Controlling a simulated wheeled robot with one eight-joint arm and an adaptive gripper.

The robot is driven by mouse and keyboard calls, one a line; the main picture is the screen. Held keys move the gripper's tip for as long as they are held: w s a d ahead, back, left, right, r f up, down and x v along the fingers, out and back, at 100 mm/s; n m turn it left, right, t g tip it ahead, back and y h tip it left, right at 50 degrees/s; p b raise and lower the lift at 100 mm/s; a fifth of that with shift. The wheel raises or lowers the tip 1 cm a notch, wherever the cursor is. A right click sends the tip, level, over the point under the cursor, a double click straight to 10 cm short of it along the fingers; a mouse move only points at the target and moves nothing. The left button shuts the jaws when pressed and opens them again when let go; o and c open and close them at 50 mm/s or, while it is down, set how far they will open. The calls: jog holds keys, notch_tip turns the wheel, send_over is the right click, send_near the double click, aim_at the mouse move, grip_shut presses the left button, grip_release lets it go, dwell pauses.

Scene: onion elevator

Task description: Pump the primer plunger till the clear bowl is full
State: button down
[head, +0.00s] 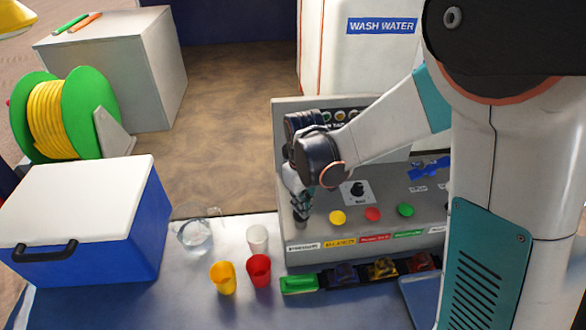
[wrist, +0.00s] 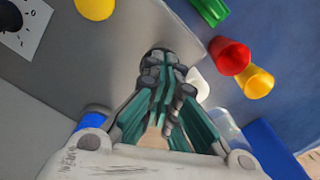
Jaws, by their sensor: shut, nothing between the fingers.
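My gripper (head: 301,215) points down at the left end of the grey control panel, its fingers shut and empty. The clear bowl (head: 196,236) stands on the blue table left of the panel, with a handle-like rim. How full it is I cannot tell. It also shows partly behind the fingers in the wrist view (wrist: 226,124).
The panel (head: 322,225) carries yellow, red and green buttons and a black knob (head: 357,188). White (head: 257,238), yellow (head: 223,278) and red (head: 259,270) cups stand before it. A blue cooler (head: 90,252) is at left; a green block (head: 299,284) lies at the panel's foot.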

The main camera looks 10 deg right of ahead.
jog(key=shift+f, duration=0.4)
jog(key=shift+r, duration=0.2)
jog(key=shift+r+p, duration=1.25)
jog(key=shift+r, duration=0.95)
jog(key=shift+f, duration=0.15)
